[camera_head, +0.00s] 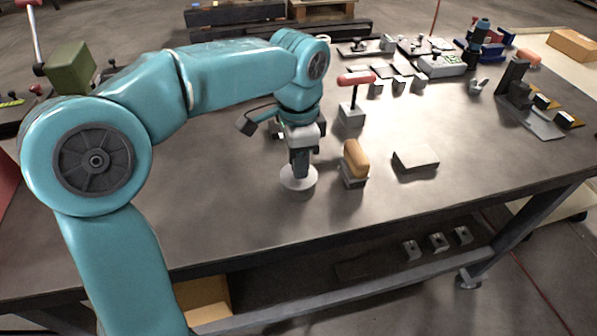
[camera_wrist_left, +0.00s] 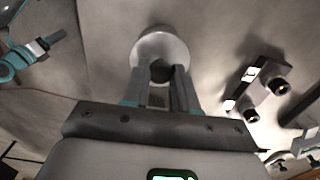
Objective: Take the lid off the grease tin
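The grease tin (camera_head: 298,179) shows as a pale, round, low shape on the table, below my left gripper (camera_head: 300,172). In the left wrist view the pale round lid (camera_wrist_left: 156,42) lies at the fingertips, with a dark knob (camera_wrist_left: 160,71) between them. My left gripper (camera_wrist_left: 163,78) points down, its fingers on both sides of the knob and seemingly touching it. The fingers hide part of the lid, and I cannot tell whether the lid sits on the tin or just above it. My right gripper is not in view.
A red-handled tool on a grey block (camera_head: 352,115) stands behind. Several parts crowd the table's far side. The table (camera_head: 240,225) is bare in front.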

